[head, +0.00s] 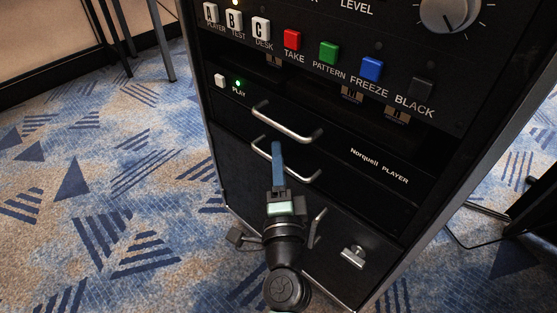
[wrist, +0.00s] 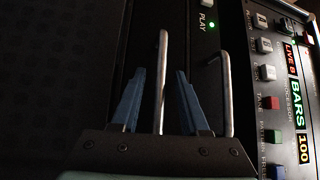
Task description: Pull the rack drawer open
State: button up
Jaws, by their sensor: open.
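The black rack (head: 330,195) carries two silver bar handles, one above the other. The upper handle (head: 287,124) is on the player unit. The lower handle (head: 262,152) is just below it, partly hidden behind my gripper (head: 278,150). In the wrist view, my gripper (wrist: 160,72) is open, with blue fingers on either side of one bar handle (wrist: 162,50), apparently the lower one. Dark gaps show between this bar and both fingers. The other handle (wrist: 227,90) stands outside the fingers, to the right. Which panel is the drawer front is hard to tell; no panel visibly stands out.
Above are a button panel with a red button (head: 292,40), a blue button (head: 371,69) and a knob (head: 450,10). A small upright handle (head: 318,228) and a metal latch (head: 353,257) are low on the rack. Patterned carpet (head: 110,200) lies clear at left.

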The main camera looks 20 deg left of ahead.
jog(key=shift+c, duration=0.2)
grip_shut()
dwell(1.1)
